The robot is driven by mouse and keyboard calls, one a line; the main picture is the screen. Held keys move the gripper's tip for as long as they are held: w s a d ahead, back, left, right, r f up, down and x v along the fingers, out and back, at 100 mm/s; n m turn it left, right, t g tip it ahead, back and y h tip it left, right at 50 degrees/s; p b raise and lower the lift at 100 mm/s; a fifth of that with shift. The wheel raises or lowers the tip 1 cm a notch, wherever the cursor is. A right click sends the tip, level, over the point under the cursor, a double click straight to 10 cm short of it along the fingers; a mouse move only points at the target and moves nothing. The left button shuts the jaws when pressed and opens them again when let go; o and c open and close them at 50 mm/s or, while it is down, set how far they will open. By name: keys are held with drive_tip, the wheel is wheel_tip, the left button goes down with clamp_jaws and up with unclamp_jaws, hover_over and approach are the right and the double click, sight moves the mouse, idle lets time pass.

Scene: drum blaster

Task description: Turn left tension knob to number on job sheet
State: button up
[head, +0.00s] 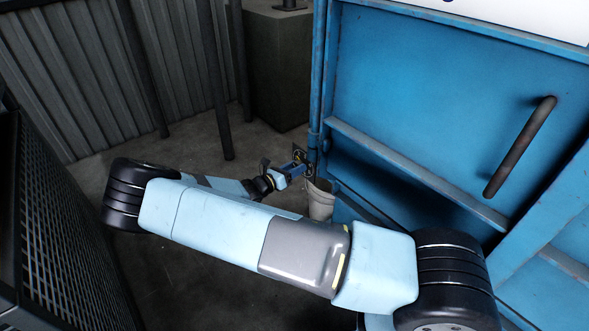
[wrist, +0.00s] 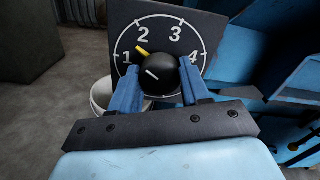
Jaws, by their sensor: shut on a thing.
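The left tension knob is a round black knob (wrist: 160,74) on a dark square dial plate (wrist: 186,22) marked 1 to 4 in the wrist view. Its yellow pointer shows at the upper left, between 1 and 2 and close to the 2. A short white line is on the knob's face. My gripper (wrist: 158,90) has one blue finger on each side of the knob and is shut on it. In the head view my gripper (head: 296,168) is small beside the dial plate at the blue machine's lower left edge. No job sheet number is readable.
The blue machine (head: 430,90) with a dark handle (head: 520,147) fills the right. A pale bucket (head: 320,200) stands on the floor below the dial. A dark mesh-sided unit (head: 60,220) is at the left. Thin posts and a grey block (head: 277,70) stand behind.

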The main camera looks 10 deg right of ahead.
drive_tip(key=shift+s+f+m, duration=0.1)
drive_tip(key=shift+f+m, duration=0.1)
drive_tip(key=shift+m, duration=8.25)
drive_tip(key=shift+f+m, duration=0.15)
drive_tip(key=shift+m, duration=8.3)
drive_tip(key=o, duration=1.1)
drive_tip(key=shift+r, duration=0.15)
drive_tip(key=shift+c, duration=0.2)
